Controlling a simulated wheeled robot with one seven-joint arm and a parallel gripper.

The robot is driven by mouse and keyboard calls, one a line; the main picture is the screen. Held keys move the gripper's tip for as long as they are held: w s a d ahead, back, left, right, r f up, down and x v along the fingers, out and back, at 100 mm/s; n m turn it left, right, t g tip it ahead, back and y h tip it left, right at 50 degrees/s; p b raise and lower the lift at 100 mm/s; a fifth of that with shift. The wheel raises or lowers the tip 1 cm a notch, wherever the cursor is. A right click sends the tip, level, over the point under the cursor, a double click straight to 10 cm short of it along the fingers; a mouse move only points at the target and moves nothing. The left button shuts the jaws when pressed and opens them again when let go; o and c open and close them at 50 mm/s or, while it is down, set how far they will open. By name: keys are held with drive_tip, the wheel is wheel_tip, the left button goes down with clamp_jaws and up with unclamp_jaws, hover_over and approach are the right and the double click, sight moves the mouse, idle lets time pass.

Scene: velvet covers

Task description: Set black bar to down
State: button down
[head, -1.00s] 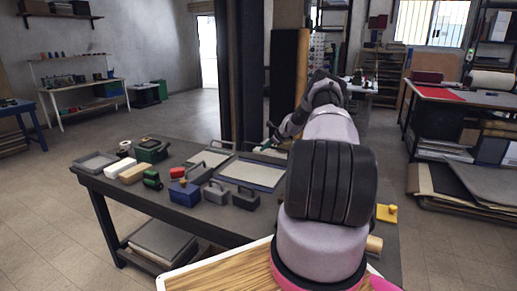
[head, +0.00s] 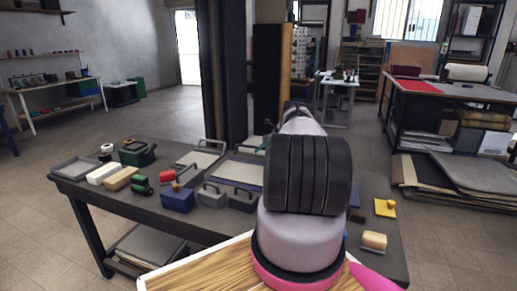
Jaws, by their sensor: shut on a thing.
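My arm (head: 305,180) reaches away from me over the right part of the dark workbench (head: 150,205). My gripper is hidden behind the arm's own links, so neither its fingers nor anything in them shows. Only a small dark tip sticks out to the left of the far arm end, and I cannot tell what it is. I cannot make out a black bar for certain. A dark box with a black handle (head: 243,200) stands on the bench left of the arm, beside a grey handled box (head: 210,195).
A blue box (head: 177,200), a green case (head: 137,153), a grey tray (head: 75,168) and several blocks crowd the bench's left. Flat framed panels (head: 238,173) lie behind them. A yellow plate (head: 385,208) and a tan block (head: 374,241) lie right of the arm.

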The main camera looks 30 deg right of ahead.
drive_tip(key=shift+f, duration=0.35)
idle(0.3)
drive_tip(key=c, duration=1.1)
unclamp_jaws()
drive_tip(key=shift+r, duration=0.1)
drive_tip(key=shift+d+r, duration=0.1)
drive_tip(key=shift+r, duration=0.05)
drive_tip(key=v, duration=1)
drive_tip(key=shift+d, duration=0.25)
drive_tip(key=shift+s+r, duration=0.1)
